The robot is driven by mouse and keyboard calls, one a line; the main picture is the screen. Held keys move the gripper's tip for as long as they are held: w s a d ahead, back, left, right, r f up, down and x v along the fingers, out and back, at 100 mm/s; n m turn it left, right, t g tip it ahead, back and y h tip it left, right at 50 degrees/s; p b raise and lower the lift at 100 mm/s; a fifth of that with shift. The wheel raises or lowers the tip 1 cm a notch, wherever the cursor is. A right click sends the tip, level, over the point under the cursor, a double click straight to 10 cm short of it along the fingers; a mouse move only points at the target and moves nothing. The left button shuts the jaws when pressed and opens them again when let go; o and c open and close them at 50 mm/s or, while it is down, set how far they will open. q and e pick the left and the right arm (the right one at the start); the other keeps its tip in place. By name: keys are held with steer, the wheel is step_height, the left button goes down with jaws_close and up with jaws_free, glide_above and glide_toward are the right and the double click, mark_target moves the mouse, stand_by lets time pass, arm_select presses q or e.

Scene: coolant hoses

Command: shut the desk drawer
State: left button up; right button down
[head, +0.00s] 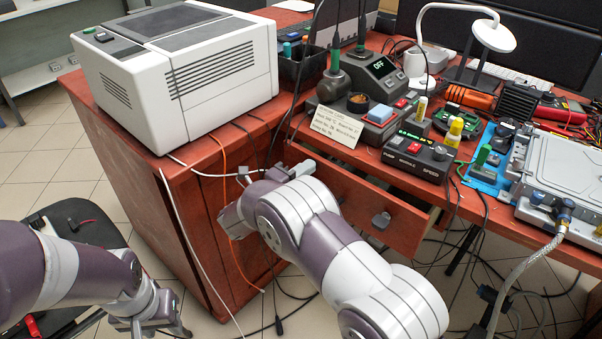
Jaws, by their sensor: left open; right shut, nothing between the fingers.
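The desk drawer (405,228) is pulled out below the desk top, and a dark gap shows behind its reddish wooden front. A small grey knob (381,220) is on the front. My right arm reaches up across the drawer's left part and hides some of it. My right gripper (302,170) is near the left end of the drawer front, shut and empty; I cannot tell whether it touches the wood. My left gripper (155,326) is open, low at the bottom left, well apart from the drawer and partly cut off by the frame edge.
A large white box-shaped machine (190,80) stands on the cabinet (185,230) at left. A soldering station (372,80), a speed control box (418,158) and a silver case (565,175) crowd the desk top. Loose cables hang beside the drawer. A dark chair seat (75,225) is at left.

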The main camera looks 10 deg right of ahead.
steer(key=shift+d, duration=0.1)
steer(key=b+x, duration=0.1)
steer(key=x, duration=0.7)
steer(key=shift+w+d+f+b, duration=0.1)
steer(key=shift+w+d+b, duration=0.1)
steer(key=shift+b, duration=0.1)
steer(key=shift+w+d, duration=0.35)
steer(key=shift+d, duration=0.05)
